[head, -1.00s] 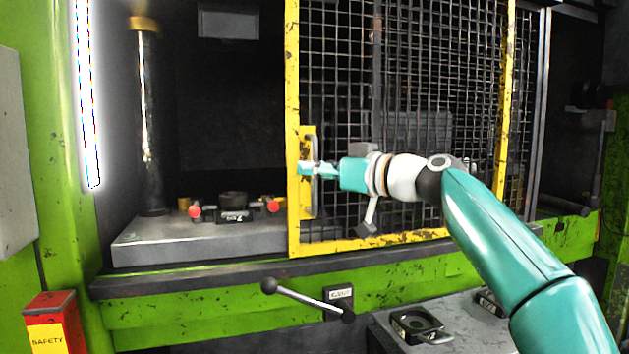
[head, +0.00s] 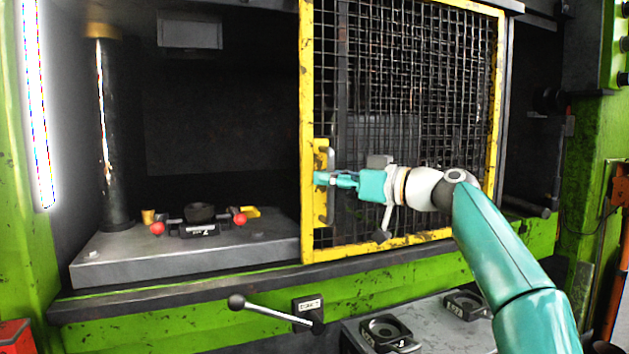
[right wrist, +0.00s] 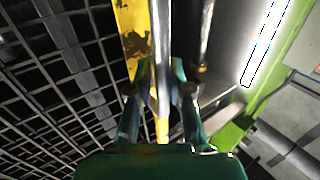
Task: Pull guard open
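The guard (head: 306,110) is a yellow-framed black mesh panel across the right part of the press opening; the left part stands uncovered. Its upright grey bar handle (head: 331,212) sits on a yellow plate at the guard's left edge. My right gripper (head: 330,180) reaches in from the right and is shut on the handle. In the right wrist view, the two fingers (right wrist: 163,88) lie on either side of the bar (right wrist: 158,45), with the yellow frame behind it. The exact finger contact is partly hidden. My left gripper is in neither view.
In the uncovered part, a die (head: 200,228) with red-knobbed handles sits on a grey bed (head: 110,262), beside a dark column (head: 110,140). Dark dies (head: 388,333) lie on a lower table at front right.

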